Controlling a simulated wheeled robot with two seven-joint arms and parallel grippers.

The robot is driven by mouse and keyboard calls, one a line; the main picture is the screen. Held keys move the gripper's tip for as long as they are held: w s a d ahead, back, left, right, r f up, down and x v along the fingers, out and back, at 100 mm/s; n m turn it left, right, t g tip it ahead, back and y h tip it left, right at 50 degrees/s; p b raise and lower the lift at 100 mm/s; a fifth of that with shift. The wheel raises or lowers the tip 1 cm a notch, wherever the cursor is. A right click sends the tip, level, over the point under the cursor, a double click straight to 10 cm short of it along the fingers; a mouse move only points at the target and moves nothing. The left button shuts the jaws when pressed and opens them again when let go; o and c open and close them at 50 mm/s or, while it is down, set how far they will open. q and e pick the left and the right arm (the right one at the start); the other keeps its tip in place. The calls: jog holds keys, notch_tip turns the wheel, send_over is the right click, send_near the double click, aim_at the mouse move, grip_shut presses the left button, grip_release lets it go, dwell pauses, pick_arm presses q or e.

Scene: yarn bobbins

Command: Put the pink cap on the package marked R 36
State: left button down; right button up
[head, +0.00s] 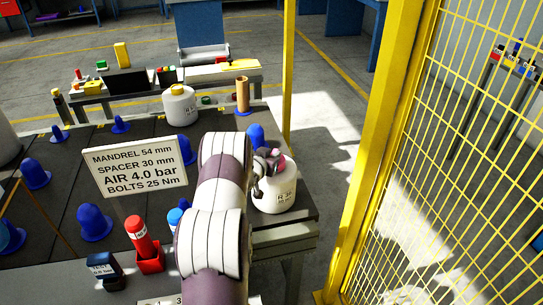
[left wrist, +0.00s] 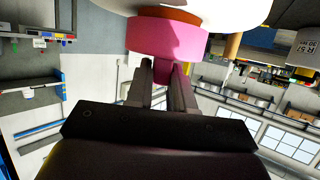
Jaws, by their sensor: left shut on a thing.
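The white package marked R 36 (head: 277,199) stands at the right end of the dark table in the head view. The pink cap (head: 279,163) is at its top, mostly hidden by my left gripper (head: 262,166). In the left wrist view the pink cap (left wrist: 168,42) is large, and my left gripper (left wrist: 163,82) is shut on its narrow pink part. An orange part (left wrist: 172,15) and the white body of a package (left wrist: 225,10) show just beyond the cap. I cannot tell whether the cap is fully seated. My right gripper is not in view.
A white package with a yellow cap (head: 180,105) stands farther back. Several blue cones (head: 93,222) stand on the dark table. A sign (head: 136,166), a red bottle in a red holder (head: 141,240) and a yellow mesh fence (head: 450,150) are near my arm.

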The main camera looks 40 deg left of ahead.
pick_arm(q)
jog(key=c, duration=0.9)
grip_release()
jog(key=v, duration=1.2)
jog(key=shift+s, duration=0.4)
jog(key=shift+d, duration=0.1)
